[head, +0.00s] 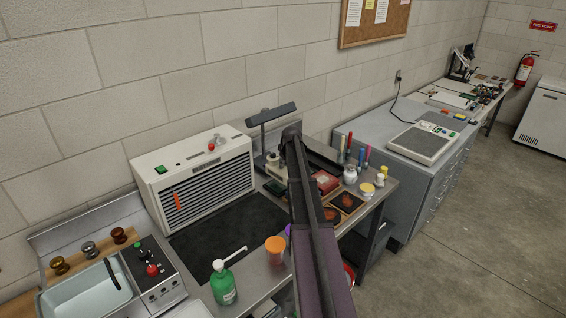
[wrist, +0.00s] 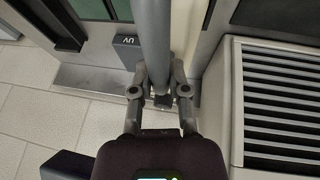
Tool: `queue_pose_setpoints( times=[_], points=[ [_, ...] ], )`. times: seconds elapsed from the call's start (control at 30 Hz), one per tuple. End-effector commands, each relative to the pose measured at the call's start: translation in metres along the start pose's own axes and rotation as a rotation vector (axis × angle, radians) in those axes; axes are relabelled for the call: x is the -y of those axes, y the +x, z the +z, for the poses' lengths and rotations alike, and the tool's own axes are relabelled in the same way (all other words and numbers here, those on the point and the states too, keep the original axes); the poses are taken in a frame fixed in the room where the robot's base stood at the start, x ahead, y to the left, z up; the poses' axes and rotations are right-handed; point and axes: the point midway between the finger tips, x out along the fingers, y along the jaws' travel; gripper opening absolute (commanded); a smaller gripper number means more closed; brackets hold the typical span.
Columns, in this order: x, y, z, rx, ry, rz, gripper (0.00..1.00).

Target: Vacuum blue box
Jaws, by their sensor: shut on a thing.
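No blue box can be made out in either view. In the wrist view, my gripper (wrist: 160,76) is closed around a grey upright tube (wrist: 154,30), with a finger on each side of it. The tube runs up out of the frame, so what it belongs to is hard to tell. A small grey block marked UV (wrist: 127,50) is just left of the tube. In the head view, my arm crosses the bench, and the gripper's fingers cannot be made out there.
A white louvred unit (head: 195,182) stands on the bench against the wall; its grille shows in the wrist view (wrist: 280,105). A dark lamp (head: 271,113) stands to its right. A green pump bottle (head: 223,284) and orange-lidded jar (head: 275,248) are at the front edge.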

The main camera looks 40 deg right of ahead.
Motion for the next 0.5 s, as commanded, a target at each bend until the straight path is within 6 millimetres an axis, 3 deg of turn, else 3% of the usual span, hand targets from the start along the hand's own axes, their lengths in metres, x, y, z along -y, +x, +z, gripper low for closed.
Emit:
queue_pose_setpoints(
  times=[0.23,0.5],
  points=[
    [0.0,-0.005,0.014,-0.001,0.001,0.001,0.0],
    [0.0,-0.006,0.016,-0.001,0.001,0.0,0.0]
  ],
)
